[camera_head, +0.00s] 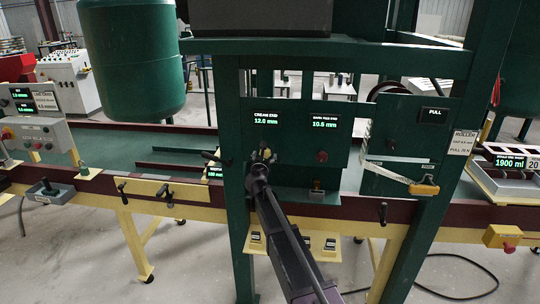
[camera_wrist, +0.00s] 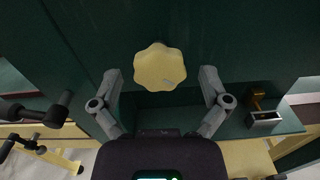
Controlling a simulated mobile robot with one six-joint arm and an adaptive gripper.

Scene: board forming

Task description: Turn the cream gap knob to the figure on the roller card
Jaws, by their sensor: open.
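The cream gap knob (camera_wrist: 158,68) is a lobed disc with a small grey mark near its lower right edge. In the wrist view it lies between the open fingertips of my gripper (camera_wrist: 160,78), with a gap on both sides. In the head view my gripper (camera_head: 259,168) is at the green panel and partly hides the knob (camera_head: 267,154). The cream end display (camera_head: 266,118) above reads 12.0 mm. The roller card (camera_head: 462,142) hangs on the right green post; its gap figure is too small to read surely.
A dark red knob (camera_head: 321,156) sits right of the cream one, under a display (camera_head: 325,119) reading 10.5 mm. A small ledge with an orange-brown part (camera_wrist: 258,98) is at lower right. Black-handled clamps (camera_wrist: 52,110) stand at left. Green posts flank the panel.

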